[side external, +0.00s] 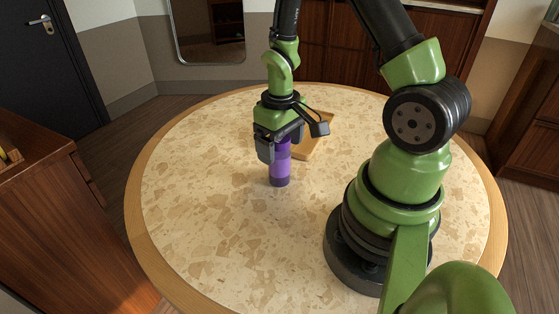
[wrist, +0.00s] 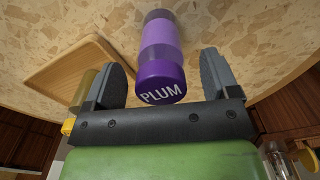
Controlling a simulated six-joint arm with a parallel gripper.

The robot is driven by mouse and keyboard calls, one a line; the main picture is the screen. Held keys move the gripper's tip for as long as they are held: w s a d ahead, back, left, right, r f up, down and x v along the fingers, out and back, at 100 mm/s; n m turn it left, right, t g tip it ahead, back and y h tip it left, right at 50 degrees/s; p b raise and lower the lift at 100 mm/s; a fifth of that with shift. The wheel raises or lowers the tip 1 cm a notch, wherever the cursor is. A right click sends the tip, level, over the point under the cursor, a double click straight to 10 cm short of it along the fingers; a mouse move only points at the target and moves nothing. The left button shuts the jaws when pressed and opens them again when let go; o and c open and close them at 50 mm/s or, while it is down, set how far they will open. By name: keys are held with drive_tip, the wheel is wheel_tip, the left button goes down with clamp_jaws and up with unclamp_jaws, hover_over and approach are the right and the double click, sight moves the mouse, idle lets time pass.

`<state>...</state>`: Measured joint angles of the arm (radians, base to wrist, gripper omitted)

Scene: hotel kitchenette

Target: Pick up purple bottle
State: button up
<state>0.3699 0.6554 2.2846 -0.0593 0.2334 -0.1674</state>
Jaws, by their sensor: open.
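The purple bottle (side external: 279,174) stands upright on the round table, with a darker base and a lighter band. In the wrist view the purple bottle (wrist: 162,45) shows its dark purple cap, lettered PLUM, toward the camera. My gripper (side external: 281,148) points down over the bottle's top and hides its upper part in the side view. In the wrist view my gripper (wrist: 161,62) is open, with one finger on each side of the cap. A gap shows between the cap and each finger, so it holds nothing.
A shallow wooden tray (side external: 319,135) lies on the speckled table (side external: 200,200) behind the gripper; it also shows in the wrist view (wrist: 85,58). A yellowish object (wrist: 84,86) is partly hidden behind the left finger. The table's left and front are clear.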

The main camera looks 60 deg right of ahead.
drive_tip(key=shift+f, duration=1.2)
drive_tip(key=c, duration=1.1)
wheel_tip(320, 180, up, 13)
drive_tip(key=shift+r, duration=0.1)
